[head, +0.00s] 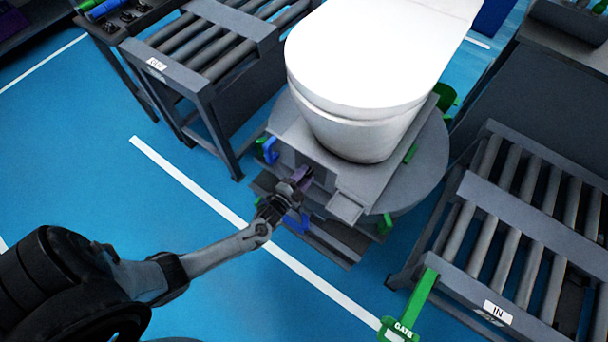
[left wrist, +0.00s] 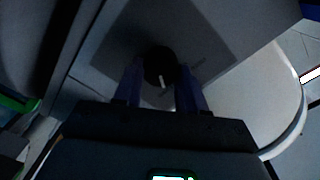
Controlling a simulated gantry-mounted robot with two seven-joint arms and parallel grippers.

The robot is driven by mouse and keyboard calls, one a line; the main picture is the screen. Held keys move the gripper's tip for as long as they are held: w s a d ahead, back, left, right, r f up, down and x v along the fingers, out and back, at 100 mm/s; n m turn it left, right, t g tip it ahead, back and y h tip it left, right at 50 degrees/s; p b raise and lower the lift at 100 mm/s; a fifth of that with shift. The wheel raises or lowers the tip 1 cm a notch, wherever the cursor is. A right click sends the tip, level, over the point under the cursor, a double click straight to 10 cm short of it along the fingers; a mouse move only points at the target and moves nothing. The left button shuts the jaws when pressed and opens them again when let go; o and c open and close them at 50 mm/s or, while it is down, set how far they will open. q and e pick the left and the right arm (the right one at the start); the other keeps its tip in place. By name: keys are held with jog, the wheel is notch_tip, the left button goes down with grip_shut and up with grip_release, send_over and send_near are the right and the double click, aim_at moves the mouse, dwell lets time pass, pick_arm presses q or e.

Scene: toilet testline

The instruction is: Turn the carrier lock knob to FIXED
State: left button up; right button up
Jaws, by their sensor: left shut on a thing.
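The carrier lock knob (left wrist: 160,66) is a small round black knob with a white pointer mark, seen in the left wrist view on a grey panel. The pointer mark runs nearly up and down in that view; I cannot read any label by it. My left gripper (head: 304,177) is at the front face of the grey carrier (head: 290,130) under the white toilet (head: 355,65). Its two purple fingers stand on either side of the knob and are shut on it. In the head view the gripper hides the knob. My right gripper is not in view.
The OUT roller conveyor (head: 205,45) stands at the upper left. The IN roller conveyor (head: 520,225) is at the right, with a green GATE lever (head: 410,305) at its corner. Blue clips (head: 270,151) and green brackets sit around the carrier's round base. Blue floor is free at the left.

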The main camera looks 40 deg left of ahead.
pick_arm(q)
jog(key=shift+m, duration=0.5)
jog(key=o, duration=1.1)
jog(key=shift+c, duration=0.2)
jog(key=shift+s, duration=0.1)
jog(key=s+d+p, duration=0.1)
jog(key=s+p, duration=0.1)
jog(key=s, duration=0.8)
jog(key=shift+s+r+p, duration=0.25)
jog(key=shift+s+p, duration=0.05)
jog(key=shift+p, duration=0.05)
